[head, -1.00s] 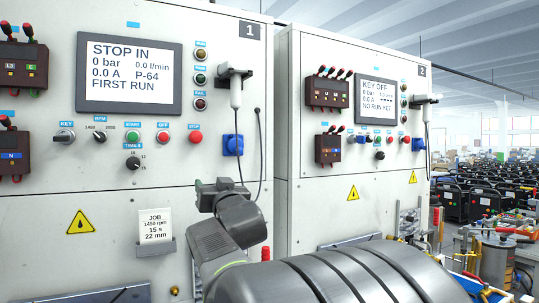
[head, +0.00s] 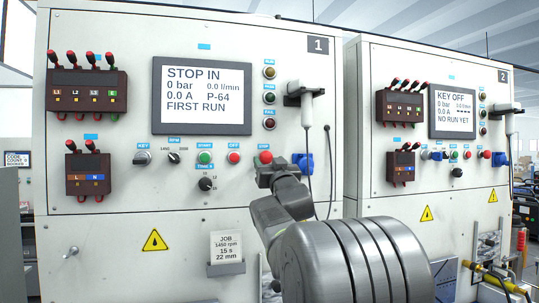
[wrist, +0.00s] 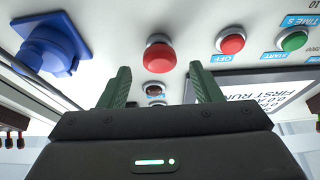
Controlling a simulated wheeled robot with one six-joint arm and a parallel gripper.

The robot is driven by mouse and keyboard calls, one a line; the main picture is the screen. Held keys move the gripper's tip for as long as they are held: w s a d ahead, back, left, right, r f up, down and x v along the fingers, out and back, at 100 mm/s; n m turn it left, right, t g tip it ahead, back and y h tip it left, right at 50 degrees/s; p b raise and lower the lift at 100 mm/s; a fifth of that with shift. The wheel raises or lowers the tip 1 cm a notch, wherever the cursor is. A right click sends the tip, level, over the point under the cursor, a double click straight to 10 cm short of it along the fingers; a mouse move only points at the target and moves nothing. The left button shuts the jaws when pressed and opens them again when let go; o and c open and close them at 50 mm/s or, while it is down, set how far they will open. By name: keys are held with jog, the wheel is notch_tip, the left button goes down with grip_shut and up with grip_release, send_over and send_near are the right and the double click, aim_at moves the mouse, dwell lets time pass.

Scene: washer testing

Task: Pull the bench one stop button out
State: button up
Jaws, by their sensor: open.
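Bench one (head: 120,220) is the panel marked 1, and its screen (head: 203,95) reads STOP IN, 0 bar, FIRST RUN. Its red stop button (head: 265,157) is at the right end of the control row. In the wrist view, which is upside down, the red stop button (wrist: 159,55) has a pale metal collar and lies ahead of my gripper, between the lines of its two green fingers. My gripper (wrist: 160,72) is open and empty. In the head view my wrist (head: 275,178) is just below the button and hides the fingers.
The red off button (wrist: 231,42) and green start button (wrist: 292,40) are beside the stop button. A blue socket (wrist: 50,45) is on its other side. A hanging white handset (head: 305,100) and cable are to the right. Bench two (head: 430,190) stands further right.

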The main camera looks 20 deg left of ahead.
jog(key=shift+x, duration=1.15)
grip_shut()
jog(key=shift+s+d+f, duration=0.2)
jog(key=shift+s, duration=0.05)
jog(key=shift+s+d+b, duration=0.15)
jog(key=shift+s+b, duration=0.05)
jog(key=shift+b, duration=0.1)
jog(key=shift+r, duration=0.1)
grip_release()
jog(key=shift+s, duration=0.1)
